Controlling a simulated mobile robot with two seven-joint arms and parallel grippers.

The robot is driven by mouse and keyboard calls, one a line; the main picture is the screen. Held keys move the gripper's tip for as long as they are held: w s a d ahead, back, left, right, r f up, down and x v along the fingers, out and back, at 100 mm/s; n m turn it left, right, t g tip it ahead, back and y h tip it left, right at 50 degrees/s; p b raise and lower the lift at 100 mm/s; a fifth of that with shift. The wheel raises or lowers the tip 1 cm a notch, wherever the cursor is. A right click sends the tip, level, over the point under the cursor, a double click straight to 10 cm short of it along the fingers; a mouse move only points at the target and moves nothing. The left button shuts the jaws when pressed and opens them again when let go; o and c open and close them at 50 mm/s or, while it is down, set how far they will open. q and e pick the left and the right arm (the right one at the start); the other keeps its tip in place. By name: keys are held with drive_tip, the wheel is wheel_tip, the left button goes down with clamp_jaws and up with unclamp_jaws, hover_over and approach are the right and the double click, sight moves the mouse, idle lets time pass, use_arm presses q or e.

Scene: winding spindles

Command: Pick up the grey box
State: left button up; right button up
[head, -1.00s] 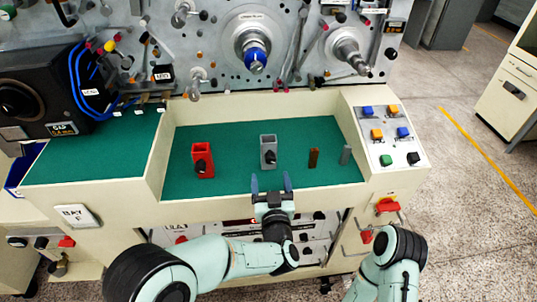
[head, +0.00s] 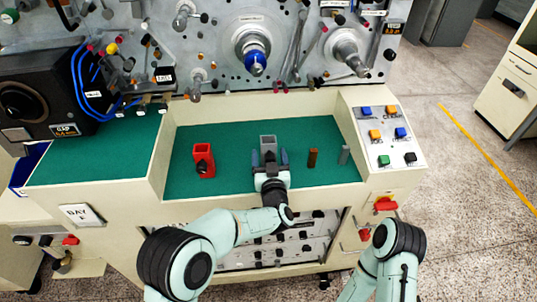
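The grey box (head: 268,142) stands upright on the green work surface, open at the top, with a dark knob on its front. My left gripper (head: 269,158) is open, its two blue-grey fingers on either side of the box's lower front part. I cannot tell whether the fingers touch it. The gripper hides the bottom of the box. My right arm shows at the lower right, but its gripper is not in view.
A red box (head: 203,160) stands to the left on the green surface (head: 235,178). A brown peg (head: 313,158) and a grey peg (head: 344,154) stand to the right. The cream front wall of the recess lies below. A button panel (head: 385,137) is at right.

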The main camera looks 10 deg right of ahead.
use_arm(q)
drive_tip(key=c, duration=1.2)
wheel_tip(320, 180, up, 20)
drive_tip(key=p, duration=0.2)
use_arm(e)
drive_tip(key=r, duration=0.1)
drive_tip(key=w+r, duration=0.1)
drive_tip(key=r, duration=0.1)
drive_tip(key=shift+w, duration=0.2)
use_arm(q)
drive_tip(key=shift+f+b, duration=3.1)
drive_tip(key=shift+f, duration=2.4)
drive_tip(key=shift+f+b, duration=2.45)
drive_tip(key=shift+f, duration=1.45)
use_arm(e)
wheel_tip(320, 180, down, 11)
drive_tip(key=s, duration=0.1)
drive_tip(key=shift+t, duration=0.3)
use_arm(q)
drive_tip(key=shift+f+b, duration=0.3)
drive_tip(key=shift+f, duration=0.4)
use_arm(e)
drive_tip(key=shift+s+f, duration=0.1)
drive_tip(key=shift+f, duration=0.3)
